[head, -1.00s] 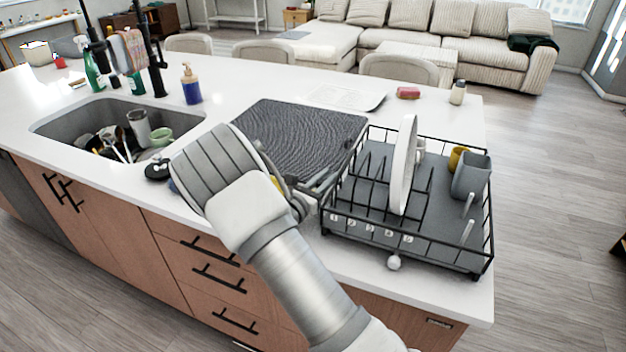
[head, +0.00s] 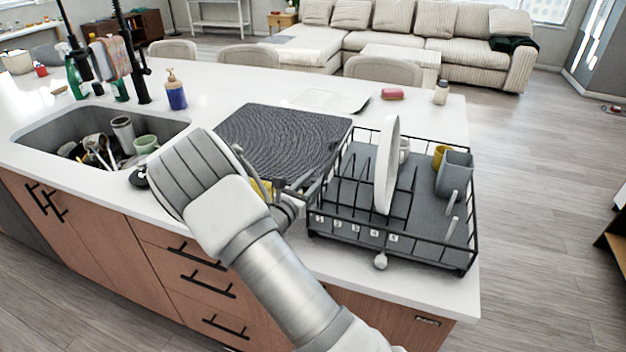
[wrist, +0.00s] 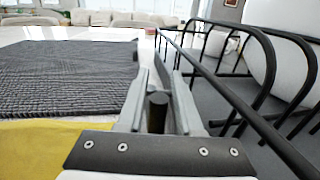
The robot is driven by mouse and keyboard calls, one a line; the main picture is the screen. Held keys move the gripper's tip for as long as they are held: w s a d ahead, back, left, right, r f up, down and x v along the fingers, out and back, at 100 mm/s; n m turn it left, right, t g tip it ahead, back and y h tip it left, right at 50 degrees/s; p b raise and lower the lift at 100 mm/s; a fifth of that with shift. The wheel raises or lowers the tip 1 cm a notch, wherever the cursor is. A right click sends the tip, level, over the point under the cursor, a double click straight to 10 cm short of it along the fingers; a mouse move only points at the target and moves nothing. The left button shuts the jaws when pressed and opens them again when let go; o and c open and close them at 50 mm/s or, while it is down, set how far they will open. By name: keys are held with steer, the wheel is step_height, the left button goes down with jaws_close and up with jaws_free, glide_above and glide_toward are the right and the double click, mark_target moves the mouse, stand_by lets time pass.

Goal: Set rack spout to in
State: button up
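The black wire dish rack (head: 463,267) stands at the right end of the island counter. A pale rounded knob (head: 381,261) sticks out low at its front, below a row of number marks; I cannot tell for sure that it is the spout. My gripper (head: 300,192) is at the rack's left side, between the rack and the dark mat, largely hidden behind my wrist. In the wrist view my gripper's grey fingers (wrist: 163,75) point forward beside the rack rail, with a narrow gap. A dark upright cylinder (wrist: 158,112) shows between them; whether they grip it is unclear.
A white plate (head: 387,165) and grey cup (head: 454,172) stand in the rack. The ribbed mat (head: 285,138) lies left of it. A yellow item (wrist: 40,145) lies close by my gripper. The sink (head: 55,135) holds dishes. Bare counter (head: 440,287) shows in front of the rack.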

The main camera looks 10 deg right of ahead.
steer(key=v, duration=1.7)
steer(key=shift+s+a+r, duration=0.1)
steer(key=shift+s, duration=0.1)
steer(key=shift+s+a, duration=0.1)
